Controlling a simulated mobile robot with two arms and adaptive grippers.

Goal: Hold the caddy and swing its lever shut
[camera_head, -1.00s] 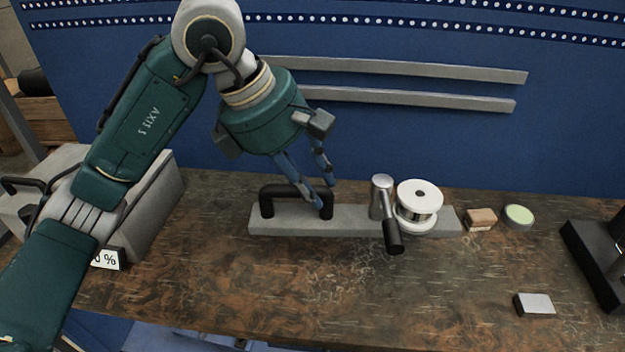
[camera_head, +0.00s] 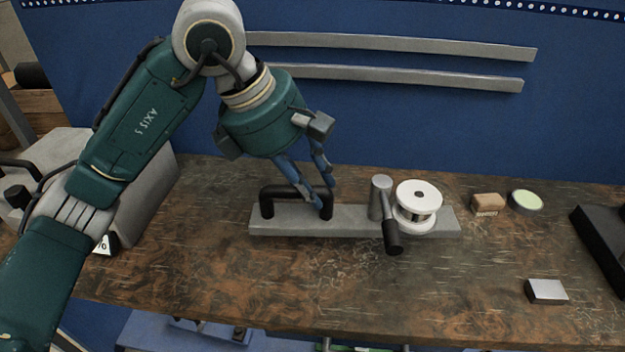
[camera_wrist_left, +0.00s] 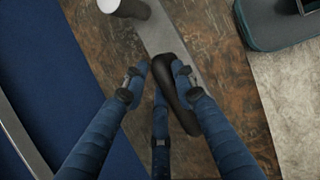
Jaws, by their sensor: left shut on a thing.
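The caddy is a long grey bar (camera_head: 352,217) with a black arched handle (camera_head: 267,207) at its left end. A white spool (camera_head: 418,207) sits toward its right end. Beside the spool stands a silver post with the lever, whose black grip (camera_head: 392,238) points toward the bench's front. My left gripper (camera_head: 325,200) is shut on the handle near its right leg. In the left wrist view, the fingertips (camera_wrist_left: 163,68) close around the black handle (camera_wrist_left: 178,90), with the grey bar beyond. I cannot tell whether the bar touches the bench. My right gripper is out of view.
A small brown block (camera_head: 489,204) and a round green-topped tin (camera_head: 526,201) are right of the caddy. A silver-topped block (camera_head: 546,291) lies front right, near a dark stand (camera_head: 603,245). A grey box (camera_head: 150,200) is at left. The bench's front middle is clear.

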